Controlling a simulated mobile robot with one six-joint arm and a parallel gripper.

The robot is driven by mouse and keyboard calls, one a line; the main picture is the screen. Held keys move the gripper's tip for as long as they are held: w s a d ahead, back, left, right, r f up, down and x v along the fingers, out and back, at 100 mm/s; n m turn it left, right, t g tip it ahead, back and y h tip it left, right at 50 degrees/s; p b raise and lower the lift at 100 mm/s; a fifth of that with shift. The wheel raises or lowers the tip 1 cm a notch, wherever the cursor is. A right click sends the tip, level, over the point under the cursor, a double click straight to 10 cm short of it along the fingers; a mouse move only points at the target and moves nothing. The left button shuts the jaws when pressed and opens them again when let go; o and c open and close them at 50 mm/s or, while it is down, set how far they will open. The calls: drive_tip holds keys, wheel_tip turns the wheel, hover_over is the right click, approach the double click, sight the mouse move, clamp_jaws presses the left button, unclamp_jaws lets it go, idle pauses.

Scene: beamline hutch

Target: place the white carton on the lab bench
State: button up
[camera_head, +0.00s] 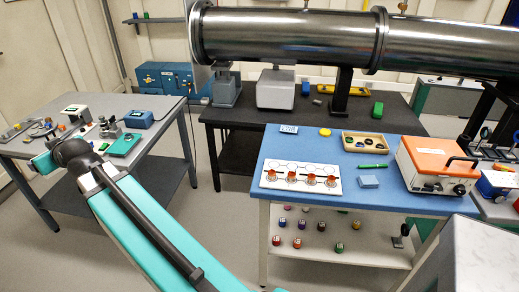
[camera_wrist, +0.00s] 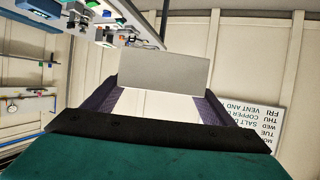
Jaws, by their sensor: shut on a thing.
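The white carton (camera_wrist: 165,70) shows as a plain pale block in the wrist view, held between the two dark fingertips of my gripper (camera_wrist: 162,90). My gripper is shut on it. In the head view my arm reaches to the left, its wrist in front of a grey-topped bench (camera_head: 160,108); the carton cannot be made out there. A blue-topped bench (camera_head: 235,190) stands at right. I cannot tell by name which is the lab bench. Small objects on a surface show at the top of the wrist view.
The grey bench carries a blue box (camera_head: 139,119), a green tray (camera_head: 124,145) and several instruments; its right rear is clear. The blue bench carries a white sample rack (camera_head: 301,178), a wooden tray (camera_head: 367,143) and an orange-lidded device (camera_head: 438,160). A large steel pipe (camera_head: 290,36) crosses behind.

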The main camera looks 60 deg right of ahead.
drive_tip(key=shift+d, duration=0.15)
